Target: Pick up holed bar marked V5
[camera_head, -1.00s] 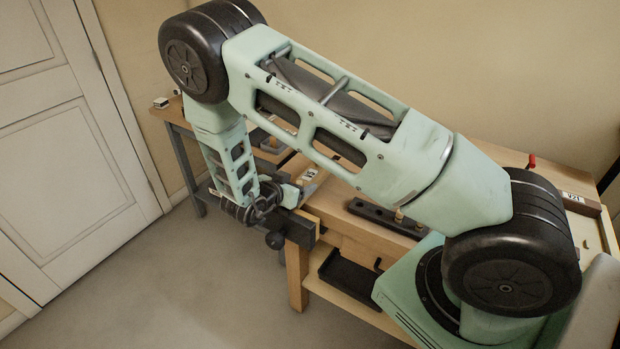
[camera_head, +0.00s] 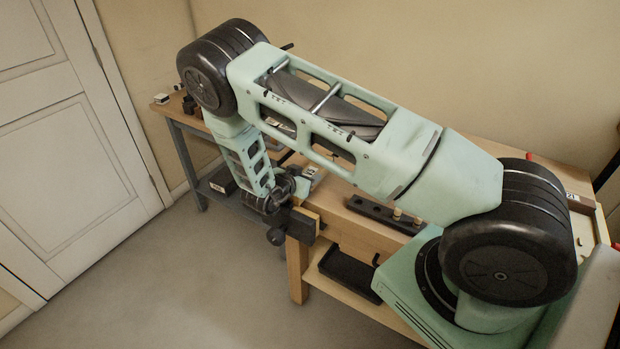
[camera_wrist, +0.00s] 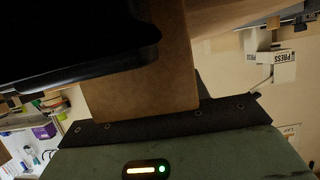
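I cannot make out the V5 mark in any view. A small pale piece with dark marks (camera_head: 310,171) lies on the bench just beyond my gripper; its marking is too small to read. A long dark bar with round recesses and light pegs (camera_head: 382,213) lies along the bench's front edge, with no readable label. My gripper (camera_head: 296,190) is at the bench's left front corner, by the dark vise (camera_head: 302,224). Its fingers are too small and partly hidden to tell whether they hold anything. The wrist view is too close and dark to settle this.
The wooden bench (camera_head: 350,235) has a black tray (camera_head: 348,274) on its lower shelf. A second table (camera_head: 175,112) with small items stands behind left. A white box marked PRESS (camera_wrist: 270,66) shows in the wrist view. The floor before the bench is clear.

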